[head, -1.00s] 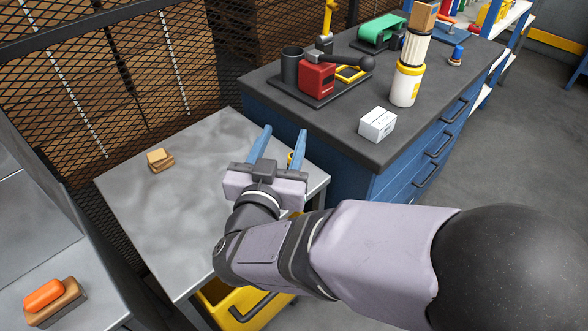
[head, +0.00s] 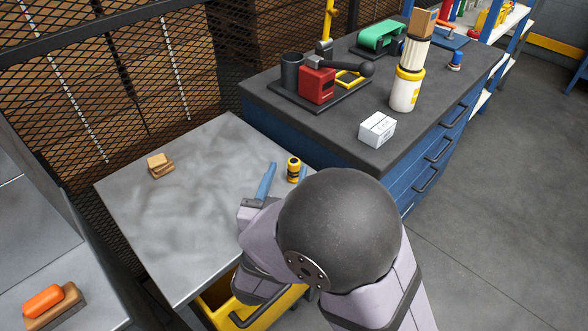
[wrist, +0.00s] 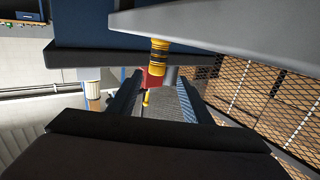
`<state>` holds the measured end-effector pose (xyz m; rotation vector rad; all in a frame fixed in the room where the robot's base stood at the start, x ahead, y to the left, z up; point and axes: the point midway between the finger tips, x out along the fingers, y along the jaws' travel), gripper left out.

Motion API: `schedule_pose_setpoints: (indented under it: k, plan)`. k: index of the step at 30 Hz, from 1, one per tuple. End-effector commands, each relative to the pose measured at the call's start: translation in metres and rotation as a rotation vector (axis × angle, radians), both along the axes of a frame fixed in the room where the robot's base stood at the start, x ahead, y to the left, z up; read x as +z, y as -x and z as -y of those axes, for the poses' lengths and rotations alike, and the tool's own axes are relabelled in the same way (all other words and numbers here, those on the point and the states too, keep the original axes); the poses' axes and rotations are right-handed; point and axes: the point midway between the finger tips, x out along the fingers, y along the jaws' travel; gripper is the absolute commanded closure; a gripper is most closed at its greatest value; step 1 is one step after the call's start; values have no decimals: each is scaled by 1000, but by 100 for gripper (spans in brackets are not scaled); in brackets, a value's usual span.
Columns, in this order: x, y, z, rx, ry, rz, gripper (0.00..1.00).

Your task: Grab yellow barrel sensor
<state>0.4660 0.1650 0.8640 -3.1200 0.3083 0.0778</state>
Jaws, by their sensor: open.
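The yellow barrel sensor (head: 293,170), a small yellow cylinder with dark bands, stands upright near the right edge of the grey metal table (head: 185,215). In the wrist view, which looks upside down, the sensor (wrist: 159,55) shows near the top centre, against the table surface. My gripper (wrist: 160,84) is open and empty, its two fingers pointing toward the sensor with a gap between them. In the head view one blue finger (head: 266,181) shows left of the sensor, apart from it; my arm hides the other finger.
A blue cabinet (head: 330,153) stands right behind the table, bearing a red machine (head: 317,84), a white box (head: 377,128) and a white-and-yellow container (head: 406,92). A yellow bin (head: 285,299) sits below. The table's middle is clear.

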Motion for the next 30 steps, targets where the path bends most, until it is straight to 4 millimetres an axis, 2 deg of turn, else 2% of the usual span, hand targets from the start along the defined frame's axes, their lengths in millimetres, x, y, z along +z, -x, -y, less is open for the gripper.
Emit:
schedule_pose_setpoints:
  k: [8,18,28,29,30]
  plan:
    - [-1,-9,5,-3,0,0,55]
    - [-3,-46,17,-2,0,-1,55]
    - [-4,-51,17,1,1,-1,55]
    - [-4,-51,17,1,1,-1,60]
    - [-4,-51,17,1,1,-1,70]
